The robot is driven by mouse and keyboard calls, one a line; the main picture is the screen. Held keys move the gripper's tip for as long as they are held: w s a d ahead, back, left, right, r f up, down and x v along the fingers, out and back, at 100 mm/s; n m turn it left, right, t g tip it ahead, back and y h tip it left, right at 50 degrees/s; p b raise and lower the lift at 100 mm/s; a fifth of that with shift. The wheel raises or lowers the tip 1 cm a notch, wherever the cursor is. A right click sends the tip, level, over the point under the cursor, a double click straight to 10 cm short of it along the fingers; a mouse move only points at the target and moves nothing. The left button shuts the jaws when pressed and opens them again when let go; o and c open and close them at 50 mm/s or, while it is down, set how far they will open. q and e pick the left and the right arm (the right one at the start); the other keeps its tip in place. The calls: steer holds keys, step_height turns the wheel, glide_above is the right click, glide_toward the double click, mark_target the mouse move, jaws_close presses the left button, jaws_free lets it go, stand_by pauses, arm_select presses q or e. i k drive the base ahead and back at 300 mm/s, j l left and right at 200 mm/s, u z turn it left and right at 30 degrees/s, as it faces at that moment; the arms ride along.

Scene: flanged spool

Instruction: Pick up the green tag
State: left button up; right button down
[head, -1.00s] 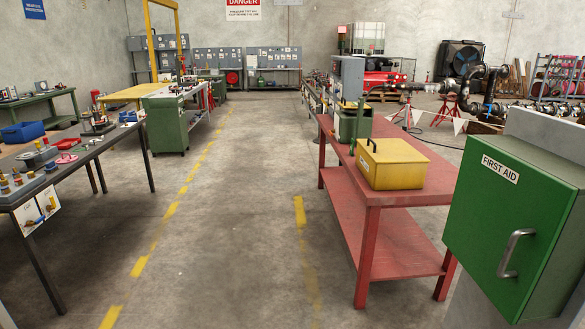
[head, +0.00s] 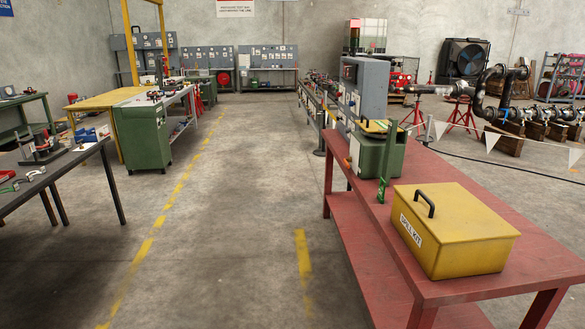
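I cannot make out a green tag for certain. A small bright green piece (head: 382,190) stands upright at the front of the green box on the red table, but its shape is too small to identify. Another small green item (head: 9,187) lies on the dark table at the left edge, also too small to tell. Neither of my grippers is in view.
The red table (head: 455,248) stands close on the right, bearing a yellow spill kit box (head: 455,255) and a green box (head: 375,158). A dark-topped table (head: 60,182) is on the left. A green cabinet (head: 142,135) stands beyond it. The floor aisle between is clear.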

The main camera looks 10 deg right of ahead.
mark_target(380, 196)
steer(key=i+j, duration=0.1)
steer(key=i, duration=0.5)
steer(key=i+j, duration=0.1)
steer(key=i, duration=1.1)
steer(key=i+z, duration=0.45)
steer(key=i+j+z, duration=0.2)
steer(key=z, duration=0.25)
steer(key=i+j+z, duration=0.3)
steer(key=z, duration=0.15)
steer(key=i+j+z, duration=0.25)
steer(key=j+z, duration=0.2)
steer(key=i+j+z, duration=0.15)
steer(key=j+z, duration=0.3)
